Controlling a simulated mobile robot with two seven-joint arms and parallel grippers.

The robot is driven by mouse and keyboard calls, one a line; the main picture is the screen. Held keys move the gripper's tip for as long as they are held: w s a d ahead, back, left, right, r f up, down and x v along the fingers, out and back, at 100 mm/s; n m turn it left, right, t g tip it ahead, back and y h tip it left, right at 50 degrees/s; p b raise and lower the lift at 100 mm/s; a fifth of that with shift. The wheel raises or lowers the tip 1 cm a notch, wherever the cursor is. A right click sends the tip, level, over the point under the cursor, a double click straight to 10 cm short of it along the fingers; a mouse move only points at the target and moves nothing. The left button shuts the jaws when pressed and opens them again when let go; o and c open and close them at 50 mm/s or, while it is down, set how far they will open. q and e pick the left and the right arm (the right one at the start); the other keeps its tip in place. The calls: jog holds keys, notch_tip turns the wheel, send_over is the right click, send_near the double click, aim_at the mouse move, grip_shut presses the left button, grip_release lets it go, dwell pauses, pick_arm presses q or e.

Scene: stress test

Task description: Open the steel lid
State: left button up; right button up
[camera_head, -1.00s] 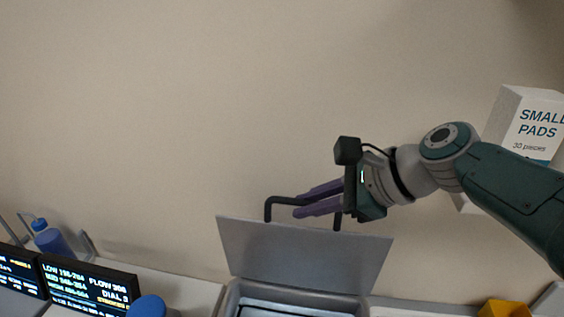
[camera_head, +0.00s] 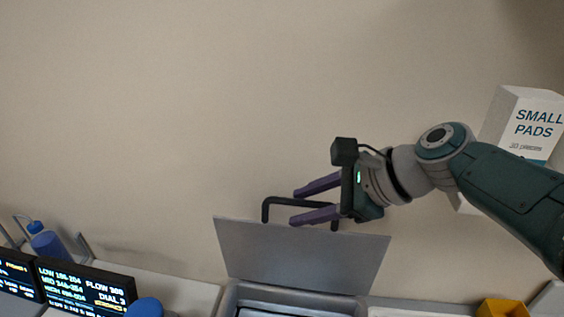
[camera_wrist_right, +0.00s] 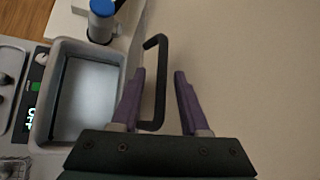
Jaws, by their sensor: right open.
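The steel lid (camera_head: 295,258) is a grey plate that stands raised, steeply tilted, at the back of an open steel basin (camera_head: 290,298). Its black bar handle (camera_head: 266,212) is at its upper edge. My right gripper (camera_head: 295,207) is open at the handle, with one purple finger above the bar and one below it. In the right wrist view the handle (camera_wrist_right: 161,75) shows between the spread fingers of my right gripper (camera_wrist_right: 159,74), with gaps at both sides. The basin's pale inside shows there too (camera_wrist_right: 88,100). My left gripper is not in view.
Another blue cap (camera_head: 146,307) is near the basin's left. A "Small Pads" box (camera_head: 530,125) is at the right, and a yellow bin (camera_head: 503,308) at the lower right. A bare wall rises behind.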

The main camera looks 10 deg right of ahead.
jog(key=shift+s+d+r, duration=0.1)
jog(key=shift+d+r, duration=0.05)
jog(key=shift+r, duration=0.05)
jog(key=p+v, duration=0.2)
jog(key=v, duration=0.7)
jog(key=shift+p, duration=0.3)
jog(key=shift+s+d+r, duration=0.1)
jog(key=shift+d+r, duration=0.05)
